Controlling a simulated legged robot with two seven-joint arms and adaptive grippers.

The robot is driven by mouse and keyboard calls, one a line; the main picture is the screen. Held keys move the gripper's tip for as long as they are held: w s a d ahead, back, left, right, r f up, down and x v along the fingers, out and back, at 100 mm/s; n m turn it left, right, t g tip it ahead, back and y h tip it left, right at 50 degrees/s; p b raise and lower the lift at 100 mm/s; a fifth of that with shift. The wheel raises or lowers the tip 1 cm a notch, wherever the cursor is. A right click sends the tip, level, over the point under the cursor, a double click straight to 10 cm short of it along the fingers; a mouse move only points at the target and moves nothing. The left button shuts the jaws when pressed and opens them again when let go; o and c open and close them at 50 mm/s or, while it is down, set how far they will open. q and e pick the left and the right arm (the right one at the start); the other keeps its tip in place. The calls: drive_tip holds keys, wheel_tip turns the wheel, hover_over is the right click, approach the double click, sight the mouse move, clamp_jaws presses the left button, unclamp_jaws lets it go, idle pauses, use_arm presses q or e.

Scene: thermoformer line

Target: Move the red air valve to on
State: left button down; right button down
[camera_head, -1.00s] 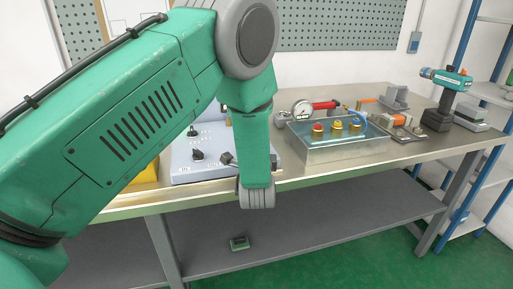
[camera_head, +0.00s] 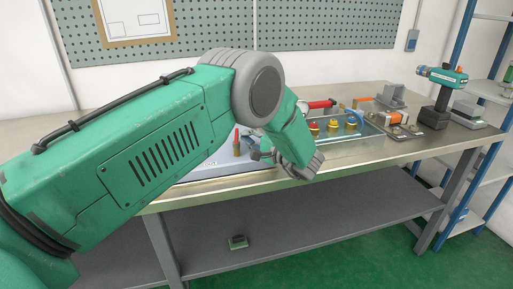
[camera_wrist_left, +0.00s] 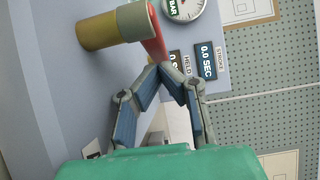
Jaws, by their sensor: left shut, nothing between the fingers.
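The red air valve (camera_head: 237,143) stands on the grey control box in the head view, with a red lever above a brass body. In the left wrist view its brass body (camera_wrist_left: 100,28) is at the upper left, and its red lever (camera_wrist_left: 154,45) reaches down toward my fingertips. My left gripper (camera_wrist_left: 166,69) is shut and empty, its tips close to the lever's end; I cannot tell whether they touch. In the head view my left gripper (camera_head: 258,155) is just right of the valve, partly hidden by my wrist. My right gripper is not in view.
A round gauge (camera_wrist_left: 183,8) and a "0.0 SEC" display (camera_wrist_left: 206,60) are near the valve. My arm hides much of the control box (camera_head: 205,163).

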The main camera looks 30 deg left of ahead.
use_arm(q)
drive_tip(key=shift+s+a+r, duration=0.15)
drive_tip(key=shift+a, duration=0.05)
drive_tip(key=shift+a+f+p, duration=0.25)
drive_tip(key=shift+a+p, duration=0.1)
drive_tip(key=shift+a, duration=0.45)
drive_tip(key=shift+d+r, duration=0.15)
drive_tip(key=shift+d, duration=0.25)
